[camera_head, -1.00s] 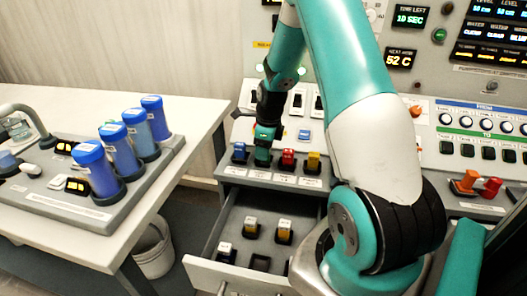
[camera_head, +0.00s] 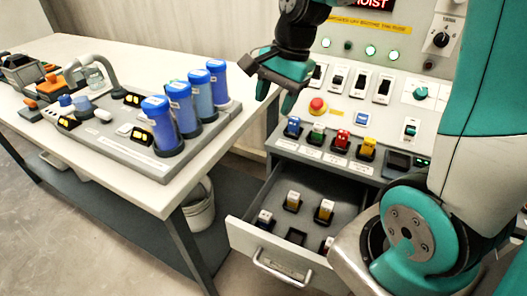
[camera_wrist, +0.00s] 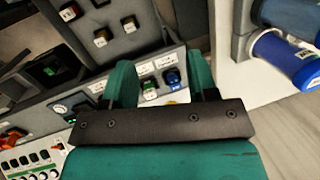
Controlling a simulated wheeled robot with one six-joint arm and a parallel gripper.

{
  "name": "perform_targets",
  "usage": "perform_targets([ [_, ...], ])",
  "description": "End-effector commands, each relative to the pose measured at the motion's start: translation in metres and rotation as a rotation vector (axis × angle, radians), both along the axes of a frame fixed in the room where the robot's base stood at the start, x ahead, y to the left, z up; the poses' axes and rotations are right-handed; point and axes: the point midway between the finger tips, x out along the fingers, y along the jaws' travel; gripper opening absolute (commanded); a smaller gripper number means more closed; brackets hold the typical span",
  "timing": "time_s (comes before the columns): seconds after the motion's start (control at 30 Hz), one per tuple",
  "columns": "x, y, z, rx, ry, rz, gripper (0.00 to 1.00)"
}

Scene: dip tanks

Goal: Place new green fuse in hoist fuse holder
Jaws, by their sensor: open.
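The green fuse (camera_head: 316,134) stands in a holder on the ledge below the console, between the blue fuse (camera_head: 293,127) and the red fuse (camera_head: 341,140). It also shows in the wrist view (camera_wrist: 149,84), beside the blue fuse (camera_wrist: 172,77). A yellow fuse (camera_head: 367,149) stands right of the red one. My gripper (camera_head: 275,98) is open and empty, above and left of the fuse row and apart from it. In the wrist view its two fingers (camera_wrist: 162,80) are spread, with the green and blue fuses seen between them. How deep the green fuse sits cannot be told.
An open drawer (camera_head: 243,234) below holds several fuses and an empty slot (camera_head: 296,237). A red button (camera_head: 318,106) and switches are on the console.

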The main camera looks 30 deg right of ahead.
Motion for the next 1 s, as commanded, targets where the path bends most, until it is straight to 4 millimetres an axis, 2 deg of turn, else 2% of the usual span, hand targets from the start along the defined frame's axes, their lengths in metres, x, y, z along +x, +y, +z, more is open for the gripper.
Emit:
perform_targets([
  [0.03, -0.021, 0.034, 0.01, -0.004, -0.05, 0.258, 0.53],
  [0.1, -0.051, 0.071, 0.019, -0.007, -0.122, 0.608, 0.53],
  [0.2, -0.094, 0.109, 0.027, -0.006, -0.225, 1.048, 0.53],
  [0.3, -0.13, 0.131, 0.031, 0.0, -0.312, 1.385, 0.53],
  [0.4, -0.153, 0.143, 0.032, 0.005, -0.372, 1.596, 0.53],
  [0.57, -0.166, 0.148, 0.032, 0.008, -0.409, 1.714, 0.53],
  [1.0, -0.165, 0.148, 0.033, 0.007, -0.408, 1.711, 0.53],
])
